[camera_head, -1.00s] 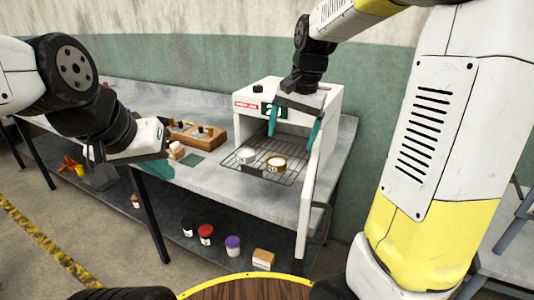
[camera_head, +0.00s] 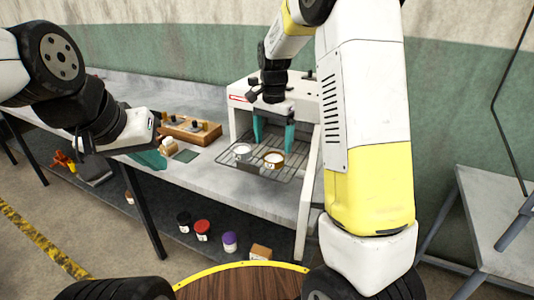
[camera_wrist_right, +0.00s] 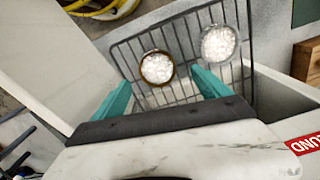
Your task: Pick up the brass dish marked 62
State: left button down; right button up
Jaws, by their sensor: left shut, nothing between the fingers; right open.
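The brass dish (camera_head: 273,160), holding pale grain, sits upright on the wire rack of the white oven; its label is too small to read. In the right wrist view the brass dish (camera_wrist_right: 157,68) lies just ahead of the fingertips, between their lines. A silvery dish (camera_head: 242,152) of pale grain stands beside it on the left; it also shows in the right wrist view (camera_wrist_right: 219,43). My right gripper (camera_head: 273,146) is open and empty, fingers pointing down, apparently just above and behind the brass dish. My left gripper (camera_head: 150,160) is shut and empty, left of the oven.
The white oven (camera_head: 240,90) stands around the wire rack (camera_head: 262,172), its open door (camera_head: 309,180) on the right. A wooden block (camera_head: 192,131) with weights stands left on the grey table. Several jars, one with a red lid (camera_head: 202,227), stand on the lower shelf.

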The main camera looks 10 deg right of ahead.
aim_at(274, 153)
jog(key=f, duration=0.5)
jog(key=shift+s+d, duration=0.1)
jog(key=shift+s, duration=0.15)
jog(key=c, duration=1.5)
jog(key=shift+r, duration=0.15)
